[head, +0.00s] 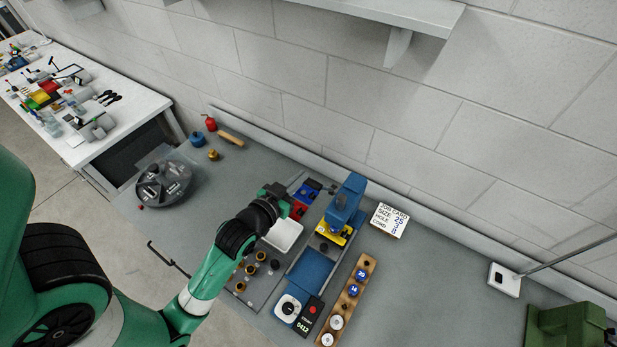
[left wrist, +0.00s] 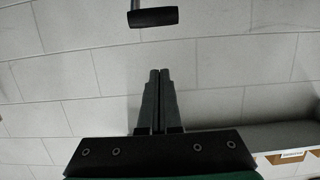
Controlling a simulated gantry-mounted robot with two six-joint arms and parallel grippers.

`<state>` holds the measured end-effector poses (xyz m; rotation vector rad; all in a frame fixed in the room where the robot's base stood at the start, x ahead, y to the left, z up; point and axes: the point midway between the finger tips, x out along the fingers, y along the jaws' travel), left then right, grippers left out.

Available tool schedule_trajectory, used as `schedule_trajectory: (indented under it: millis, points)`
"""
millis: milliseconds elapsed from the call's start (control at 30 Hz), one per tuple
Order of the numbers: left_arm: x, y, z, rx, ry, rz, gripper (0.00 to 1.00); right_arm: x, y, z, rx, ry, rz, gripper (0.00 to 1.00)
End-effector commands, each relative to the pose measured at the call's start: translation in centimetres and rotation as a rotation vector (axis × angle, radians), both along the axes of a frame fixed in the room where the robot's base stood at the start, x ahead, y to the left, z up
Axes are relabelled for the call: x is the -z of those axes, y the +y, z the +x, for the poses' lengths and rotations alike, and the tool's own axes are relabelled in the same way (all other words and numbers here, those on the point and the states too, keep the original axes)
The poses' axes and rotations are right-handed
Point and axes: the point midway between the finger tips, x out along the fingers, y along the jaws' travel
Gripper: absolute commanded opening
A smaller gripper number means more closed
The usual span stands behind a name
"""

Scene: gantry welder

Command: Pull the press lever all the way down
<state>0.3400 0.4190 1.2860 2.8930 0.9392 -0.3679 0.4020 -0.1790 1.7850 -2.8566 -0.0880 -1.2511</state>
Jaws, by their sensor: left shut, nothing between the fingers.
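The blue press (head: 346,195) stands on the grey bench, with a yellow part (head: 332,233) at its front. The press lever (left wrist: 153,17) shows at the top of the left wrist view as a black grip on a thin grey rod. I cannot make the lever out in the head view. My left gripper (head: 277,190) is just left of the press head. In the left wrist view its fingers (left wrist: 155,72) are shut and empty, with their tips below the black grip in the picture and apart from it. My right gripper is not in view.
A white tray (head: 284,236), red and blue bins (head: 306,191) and a wooden strip with round discs (head: 347,300) lie around the press. A job card (head: 390,220) stands to its right. The wall is close behind.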

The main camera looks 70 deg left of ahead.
Motion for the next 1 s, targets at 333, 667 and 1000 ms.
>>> schedule_trajectory:
  millis: [333, 667, 1000]
  points:
    - [2.4, 3.7, 5.0, 0.0, 0.005, -0.002, 0.0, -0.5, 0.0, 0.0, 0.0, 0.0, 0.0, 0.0]
    - [5.0, 2.5, 3.5, 0.001, 0.0, 0.0, 0.0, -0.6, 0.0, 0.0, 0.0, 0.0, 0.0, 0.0]
    - [5.0, 2.4, 3.5, 0.002, -0.002, 0.001, 0.0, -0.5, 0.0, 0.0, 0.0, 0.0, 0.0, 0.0]
